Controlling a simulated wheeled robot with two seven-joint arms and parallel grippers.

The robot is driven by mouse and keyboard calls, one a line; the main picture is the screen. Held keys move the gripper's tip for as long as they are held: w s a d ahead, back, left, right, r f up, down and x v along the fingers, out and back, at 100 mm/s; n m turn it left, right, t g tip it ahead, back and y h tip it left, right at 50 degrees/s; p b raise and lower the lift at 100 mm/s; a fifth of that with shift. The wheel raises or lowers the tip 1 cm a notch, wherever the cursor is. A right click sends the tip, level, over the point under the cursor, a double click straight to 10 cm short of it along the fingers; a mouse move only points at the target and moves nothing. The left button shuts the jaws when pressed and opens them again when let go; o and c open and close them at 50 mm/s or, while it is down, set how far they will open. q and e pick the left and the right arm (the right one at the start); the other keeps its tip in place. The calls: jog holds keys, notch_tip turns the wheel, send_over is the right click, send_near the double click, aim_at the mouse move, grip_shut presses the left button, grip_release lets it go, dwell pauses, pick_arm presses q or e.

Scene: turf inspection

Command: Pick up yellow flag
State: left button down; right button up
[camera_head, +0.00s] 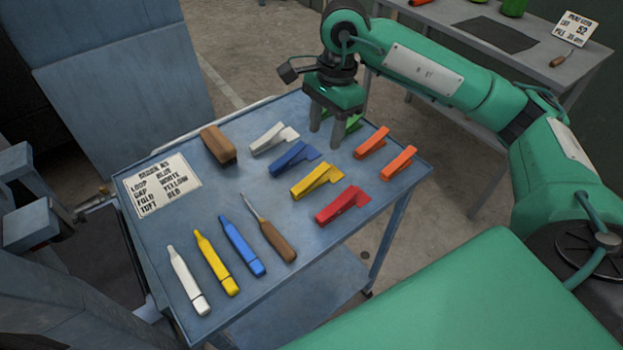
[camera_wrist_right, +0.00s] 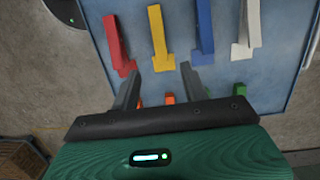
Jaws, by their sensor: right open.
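The yellow flag (camera_head: 317,180) lies flat on the blue-grey table (camera_head: 358,232), between the blue flag (camera_head: 293,158) and the red flag (camera_head: 343,205). In the right wrist view the yellow flag (camera_wrist_right: 158,35) lies ahead of the fingertips, roughly centred between them. My right gripper (camera_head: 327,130) points down over the far right part of the table, beyond the yellow flag and apart from it. Its two fingers are open and empty in the right wrist view (camera_wrist_right: 160,78). My left gripper is in neither view.
A white flag (camera_head: 274,138), orange flags (camera_head: 371,142) and a partly hidden green flag (camera_head: 353,122) lie close by. Markers (camera_head: 216,262), a wooden-handled tool (camera_head: 277,242), a brown block (camera_head: 218,145) and a printed card (camera_head: 162,187) occupy the left and front.

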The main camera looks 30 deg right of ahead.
aim_at(318, 172)
jog(key=f, duration=0.4)
jog(key=a+f, duration=0.1)
jog(key=f, duration=0.1)
jog(key=shift+s+f+p, duration=0.1)
jog(key=shift+f+p, duration=0.25)
jog(key=shift+f, duration=0.05)
jog(key=shift+a+f+p, duration=0.15)
jog(key=shift+f+p, duration=0.15)
jog(key=shift+f, duration=0.3)
jog(key=f, duration=0.2)
jog(key=f+p, duration=0.1)
jog(key=f, duration=0.1)
jog(key=shift+s+a+f, duration=0.1)
jog(key=shift+a, duration=0.2)
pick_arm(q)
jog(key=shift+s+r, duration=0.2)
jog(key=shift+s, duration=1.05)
pick_arm(e)
jog(key=c, duration=0.9)
